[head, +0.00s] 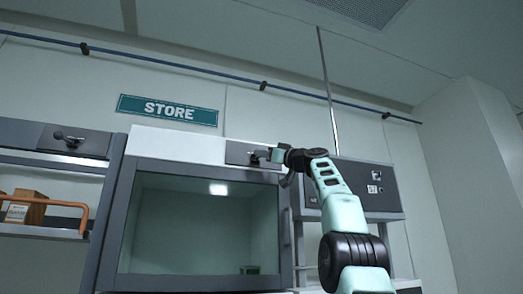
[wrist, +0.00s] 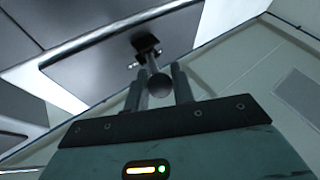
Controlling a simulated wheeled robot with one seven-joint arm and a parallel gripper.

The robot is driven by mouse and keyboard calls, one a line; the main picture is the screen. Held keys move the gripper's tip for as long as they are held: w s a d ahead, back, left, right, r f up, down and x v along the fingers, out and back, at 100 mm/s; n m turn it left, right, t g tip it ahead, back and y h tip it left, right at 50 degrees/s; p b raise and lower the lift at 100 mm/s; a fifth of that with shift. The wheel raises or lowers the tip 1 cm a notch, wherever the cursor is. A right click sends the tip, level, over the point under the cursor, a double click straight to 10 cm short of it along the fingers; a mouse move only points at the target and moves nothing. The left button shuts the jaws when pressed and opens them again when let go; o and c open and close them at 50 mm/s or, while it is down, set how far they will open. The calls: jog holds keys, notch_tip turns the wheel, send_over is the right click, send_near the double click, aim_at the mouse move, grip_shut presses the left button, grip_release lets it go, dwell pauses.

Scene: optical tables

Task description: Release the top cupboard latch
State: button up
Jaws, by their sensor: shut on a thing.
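The top cupboard latch (head: 254,157) sits on a dark plate above the glass-fronted cupboard (head: 208,187) in the head view. In the wrist view its dark mount (wrist: 146,43) and round knob (wrist: 159,85) show on the plate. My gripper (head: 272,156) reaches it from the right; in the wrist view the two fingers of my gripper (wrist: 158,78) are on either side of the knob and shut on it. The gripper partly hides the latch in the head view. The cupboard's glass front looks closed.
A similar latch (head: 68,138) is on the left unit, above a shelf with a brown box (head: 27,207) and an orange rail (head: 62,205). A dark panel box (head: 363,188) stands right of the cupboard, behind my arm. A STORE sign (head: 167,110) hangs above.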

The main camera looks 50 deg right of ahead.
jog(key=shift+d+n+g+y+p, duration=0.15)
jog(key=shift+d+n+y+p, duration=0.15)
jog(key=shift+n+y+p, duration=0.45)
jog(key=shift+d+n+g+y+p, duration=0.15)
jog(key=shift+d+y+p, duration=0.2)
jog(key=shift+y, duration=0.8)
jog(key=shift+f+n+y, duration=0.15)
jog(key=shift+n+y, duration=0.15)
jog(key=shift+y, duration=0.1)
jog(key=o, duration=1)
jog(key=shift+s, duration=0.1)
jog(key=b+v, duration=0.7)
jog(key=v, duration=1)
jog(key=shift+s+b, duration=0.2)
jog(key=shift+b, duration=0.2)
